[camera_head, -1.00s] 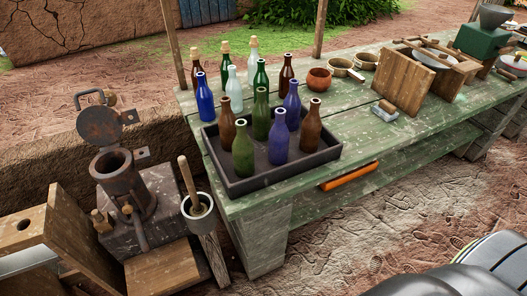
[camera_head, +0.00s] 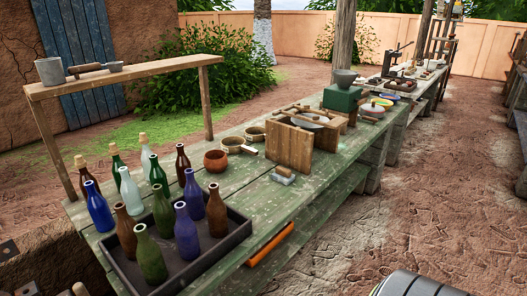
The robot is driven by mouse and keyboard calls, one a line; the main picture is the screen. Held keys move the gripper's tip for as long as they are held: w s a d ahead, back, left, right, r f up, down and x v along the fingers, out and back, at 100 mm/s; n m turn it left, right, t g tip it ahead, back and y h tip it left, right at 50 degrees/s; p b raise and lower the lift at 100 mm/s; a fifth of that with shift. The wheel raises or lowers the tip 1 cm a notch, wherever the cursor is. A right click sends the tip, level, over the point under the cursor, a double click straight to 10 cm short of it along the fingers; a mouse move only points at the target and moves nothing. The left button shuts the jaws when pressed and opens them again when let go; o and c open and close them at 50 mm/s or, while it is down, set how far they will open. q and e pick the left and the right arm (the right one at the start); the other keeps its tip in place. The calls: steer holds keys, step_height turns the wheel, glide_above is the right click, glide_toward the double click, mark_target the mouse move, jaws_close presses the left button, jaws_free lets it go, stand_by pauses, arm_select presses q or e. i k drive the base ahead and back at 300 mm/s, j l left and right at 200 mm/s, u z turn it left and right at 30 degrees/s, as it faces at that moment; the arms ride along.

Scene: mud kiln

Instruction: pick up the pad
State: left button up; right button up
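I cannot tell for certain which thing is the pad. Several round, coloured, flat discs (camera_head: 372,110), reddish, yellow and blue, lie on the green table past the green machine; they are small in view. A small grey block with a wooden part (camera_head: 284,172) lies at the table's front edge, by the upright wooden boards. Neither of my grippers is in view, and nothing is seen held.
A dark tray (camera_head: 236,240) with several bottles stands on the near end of the green table (camera_head: 225,185). More bottles stand behind it. A brown bowl (camera_head: 216,161), wooden boards (camera_head: 289,148) and a green machine (camera_head: 343,98) follow. Open dirt ground (camera_head: 400,210) lies to the right.

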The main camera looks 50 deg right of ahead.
mark_target(283, 176)
steer(key=z, duration=1.65)
steer(key=i+l+u, duration=0.1)
steer(key=u, duration=0.35)
steer(key=i+l+u, duration=0.1)
steer(key=l+u, duration=0.2)
steer(key=u, duration=0.15)
steer(key=l+u, duration=0.25)
steer(key=u, duration=0.25)
steer(key=l+u, duration=0.25)
steer(key=u, duration=0.2)
